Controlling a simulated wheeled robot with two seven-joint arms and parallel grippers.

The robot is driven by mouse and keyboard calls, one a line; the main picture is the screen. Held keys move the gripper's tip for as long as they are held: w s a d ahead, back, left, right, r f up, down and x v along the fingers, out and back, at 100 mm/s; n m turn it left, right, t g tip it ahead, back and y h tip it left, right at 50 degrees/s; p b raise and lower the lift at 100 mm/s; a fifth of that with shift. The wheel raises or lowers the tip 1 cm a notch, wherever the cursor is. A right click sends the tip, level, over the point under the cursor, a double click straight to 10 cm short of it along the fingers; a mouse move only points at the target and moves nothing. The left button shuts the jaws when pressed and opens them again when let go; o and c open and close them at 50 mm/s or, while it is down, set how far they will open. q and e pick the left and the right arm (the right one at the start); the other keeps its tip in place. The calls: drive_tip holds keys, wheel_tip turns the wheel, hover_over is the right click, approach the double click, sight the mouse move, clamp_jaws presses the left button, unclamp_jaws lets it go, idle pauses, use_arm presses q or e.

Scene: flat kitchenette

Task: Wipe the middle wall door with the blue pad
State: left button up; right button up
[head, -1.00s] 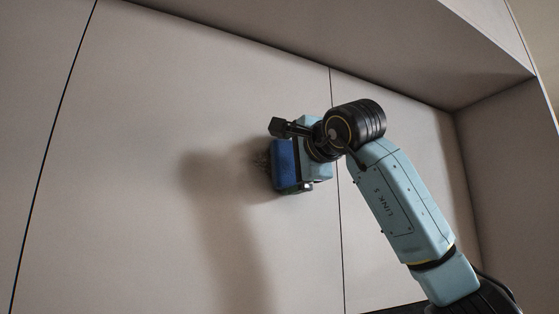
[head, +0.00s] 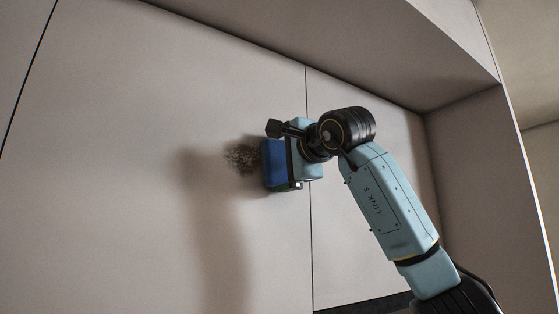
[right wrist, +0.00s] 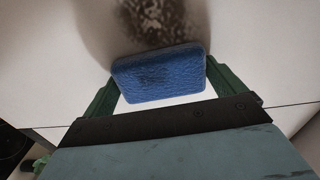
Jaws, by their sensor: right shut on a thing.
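The middle wall door (head: 110,150) is a pale, flat panel between two dark seams in the head view. A dark speckled stain (head: 243,158) is on it near its right seam, and it also shows at the top of the right wrist view (right wrist: 165,20). My right gripper (head: 279,166) is shut on the blue pad (head: 273,163), just right of the stain. In the right wrist view the pad (right wrist: 158,75) sits between the green fingers and has a darker smudge. I cannot tell whether the pad touches the door. My left gripper is out of view.
Another pale door panel (head: 350,240) lies right of the seam, partly behind my right arm. An overhanging soffit (head: 330,40) runs above the doors, and a side wall (head: 470,180) stands at the right. The door left of the stain is clear.

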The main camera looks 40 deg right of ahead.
sight(224, 145)
drive_tip(key=shift+w+a, duration=0.2)
drive_tip(key=shift+a, duration=2.6)
drive_tip(key=shift+w+a, duration=0.15)
drive_tip(key=shift+a, duration=2.6)
drive_tip(key=shift+r, duration=1.2)
drive_tip(key=shift+s+d, duration=0.15)
drive_tip(key=shift+d, duration=2.75)
drive_tip(key=shift+s+d, duration=0.15)
drive_tip(key=shift+d, duration=2.7)
drive_tip(key=shift+w+a, duration=0.15)
drive_tip(key=shift+a, duration=2.8)
drive_tip(key=shift+w+a, duration=0.15)
drive_tip(key=shift+a, duration=2.75)
drive_tip(key=shift+s+f+b, duration=0.1)
drive_tip(key=shift+s+b, duration=0.3)
drive_tip(key=shift+s, duration=0.15)
drive_tip(key=shift+s+b, duration=0.8)
drive_tip(key=shift+s, duration=1.65)
